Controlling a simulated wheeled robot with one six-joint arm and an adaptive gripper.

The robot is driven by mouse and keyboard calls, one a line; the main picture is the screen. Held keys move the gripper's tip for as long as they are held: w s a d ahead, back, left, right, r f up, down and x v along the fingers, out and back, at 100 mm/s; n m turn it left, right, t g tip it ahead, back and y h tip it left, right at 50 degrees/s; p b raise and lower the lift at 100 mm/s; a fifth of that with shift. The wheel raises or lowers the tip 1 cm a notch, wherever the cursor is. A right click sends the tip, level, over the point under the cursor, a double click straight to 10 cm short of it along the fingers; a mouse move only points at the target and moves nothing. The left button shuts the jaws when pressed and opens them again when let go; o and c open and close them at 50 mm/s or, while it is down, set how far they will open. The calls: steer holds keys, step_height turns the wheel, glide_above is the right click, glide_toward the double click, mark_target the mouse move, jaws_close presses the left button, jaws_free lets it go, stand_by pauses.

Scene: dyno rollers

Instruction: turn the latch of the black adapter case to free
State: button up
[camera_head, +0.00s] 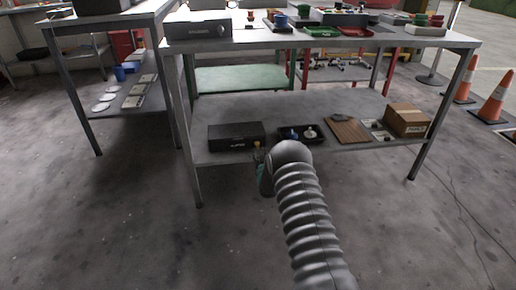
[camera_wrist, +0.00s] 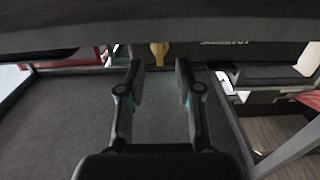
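The black adapter case (camera_head: 236,132) sits on the lower shelf of the front table, at its left end, with pale lettering on its front. Its brass-yellow latch (camera_head: 257,145) shows small at the right of the case front. In the wrist view the latch (camera_wrist: 158,53) hangs from the dark case front (camera_wrist: 205,54), between and just beyond my fingertips. My gripper (camera_wrist: 161,75) is open, with a finger on each side of the latch's line and nothing held. In the head view my gripper (camera_head: 263,172) is in front of the case, mostly hidden by my arm.
Right of the case on the lower shelf (camera_head: 350,155) are a black tray (camera_head: 315,138) with small parts, a brown slatted board (camera_head: 347,130) and a cardboard box (camera_head: 406,120). The tabletop (camera_head: 270,41) overhangs the shelf. A table leg (camera_head: 181,140) stands at left.

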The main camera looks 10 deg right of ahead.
mark_target(258, 153)
steer(key=shift+w, duration=2.15)
steer(key=shift+r, duration=0.1)
jaws_close()
